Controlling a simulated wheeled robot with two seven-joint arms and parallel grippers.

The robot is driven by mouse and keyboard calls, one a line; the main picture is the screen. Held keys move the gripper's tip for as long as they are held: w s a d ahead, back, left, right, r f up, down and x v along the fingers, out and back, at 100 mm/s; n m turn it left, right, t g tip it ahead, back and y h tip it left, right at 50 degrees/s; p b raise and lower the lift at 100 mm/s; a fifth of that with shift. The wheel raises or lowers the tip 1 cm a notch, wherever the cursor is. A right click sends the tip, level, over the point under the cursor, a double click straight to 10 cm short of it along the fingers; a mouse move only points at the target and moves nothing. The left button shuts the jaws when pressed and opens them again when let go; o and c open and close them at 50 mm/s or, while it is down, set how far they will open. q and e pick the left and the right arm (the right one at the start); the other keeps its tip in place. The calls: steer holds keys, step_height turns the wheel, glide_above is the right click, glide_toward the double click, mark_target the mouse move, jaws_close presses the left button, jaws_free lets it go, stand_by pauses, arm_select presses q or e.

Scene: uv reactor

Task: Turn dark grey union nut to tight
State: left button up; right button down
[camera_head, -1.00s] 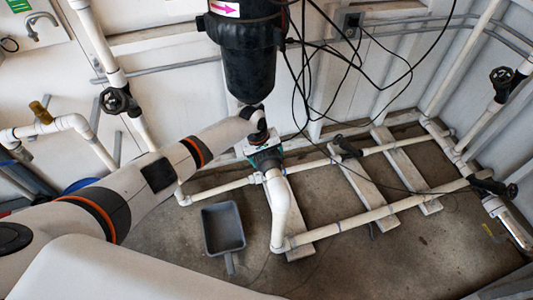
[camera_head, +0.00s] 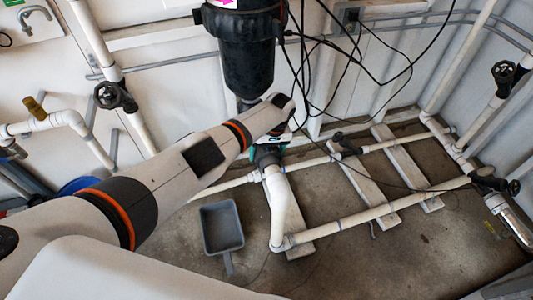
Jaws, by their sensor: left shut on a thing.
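The dark grey union nut (camera_head: 266,156) sits at the top of the white elbow pipe (camera_head: 279,205), below the black cylindrical housing (camera_head: 248,62). It is small and partly hidden by my left gripper. My left arm comes in from the left, and its wrist covers the space just under the housing. My left gripper (camera_head: 269,147) points down at the pipe joint and is shut on the nut. Its fingers are small and mostly hidden by the wrist. My right gripper is not in view.
Black cables (camera_head: 345,60) hang right of the housing. White pipes with black valves run over wooden boards (camera_head: 362,178) on the floor. A grey dustpan (camera_head: 222,228) lies below my left forearm. Concrete floor at the lower right is clear.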

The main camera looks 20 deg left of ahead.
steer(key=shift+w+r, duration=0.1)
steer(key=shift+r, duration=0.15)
arm_select(q)
steer(key=o, duration=0.9)
steer(key=shift+r, duration=0.15)
steer(key=p+v, duration=0.2)
steer(key=v, duration=0.5)
steer(key=shift+p, duration=0.4)
steer(key=shift+r, duration=0.1)
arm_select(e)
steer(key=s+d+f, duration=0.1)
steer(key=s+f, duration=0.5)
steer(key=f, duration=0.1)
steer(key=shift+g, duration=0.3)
